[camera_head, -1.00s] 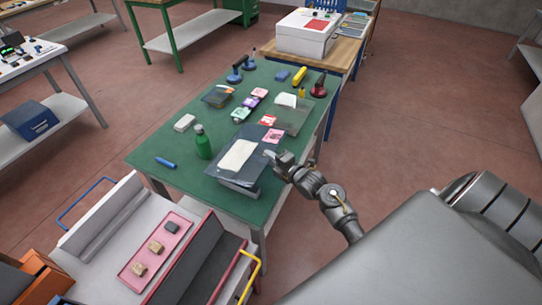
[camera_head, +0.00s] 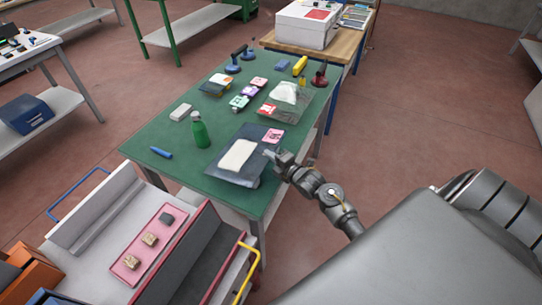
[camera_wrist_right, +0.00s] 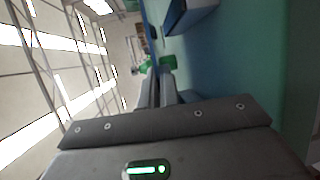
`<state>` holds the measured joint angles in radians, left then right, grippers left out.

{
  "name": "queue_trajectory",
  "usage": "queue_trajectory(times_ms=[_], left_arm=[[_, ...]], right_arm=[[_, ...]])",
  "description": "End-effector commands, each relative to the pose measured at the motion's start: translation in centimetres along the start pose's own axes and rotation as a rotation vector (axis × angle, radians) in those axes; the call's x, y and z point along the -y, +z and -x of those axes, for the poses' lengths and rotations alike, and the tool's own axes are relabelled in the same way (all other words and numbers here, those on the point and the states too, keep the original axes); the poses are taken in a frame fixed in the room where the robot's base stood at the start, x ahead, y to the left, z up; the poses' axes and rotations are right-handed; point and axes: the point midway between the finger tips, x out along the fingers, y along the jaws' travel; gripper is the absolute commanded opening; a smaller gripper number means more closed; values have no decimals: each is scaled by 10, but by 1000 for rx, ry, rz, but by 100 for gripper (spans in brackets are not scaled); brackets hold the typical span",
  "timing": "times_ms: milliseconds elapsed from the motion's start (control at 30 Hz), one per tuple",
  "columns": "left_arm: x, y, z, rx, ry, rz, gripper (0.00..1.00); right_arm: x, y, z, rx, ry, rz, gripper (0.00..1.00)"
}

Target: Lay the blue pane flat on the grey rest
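A dark blue-grey sheet (camera_head: 222,168) lies near the front of the green table in the head view, with a white rectangle on it. I take it for the blue pane, but cannot tell for sure. Something grey (camera_head: 256,184) shows under its front edge, perhaps the grey rest, mostly hidden. My right gripper (camera_head: 270,155) is at the sheet's right edge; I cannot tell whether it touches. In the right wrist view its fingers (camera_wrist_right: 160,90) are close together with nothing visible between them. A blue block-like thing (camera_wrist_right: 190,14) is at the top there. My left gripper is out of view.
The green table (camera_head: 150,140) also holds a green bottle (camera_head: 199,132), a blue marker (camera_head: 161,153), a white block (camera_head: 181,112), a pink card (camera_head: 273,136) and a clear sheet (camera_head: 292,112). A pink tray (camera_head: 128,262) is at front left. The table's left front is mostly clear.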

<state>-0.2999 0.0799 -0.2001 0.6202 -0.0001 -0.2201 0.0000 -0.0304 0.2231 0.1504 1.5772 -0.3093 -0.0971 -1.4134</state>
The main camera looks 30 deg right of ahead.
Motion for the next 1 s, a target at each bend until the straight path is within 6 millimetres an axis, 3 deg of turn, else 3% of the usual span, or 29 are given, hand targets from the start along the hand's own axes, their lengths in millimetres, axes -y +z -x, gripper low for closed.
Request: queue_trajectory(times_ms=[1000], left_arm=[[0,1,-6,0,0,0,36]], right_arm=[[5,0,-2,0,6,0,0]])
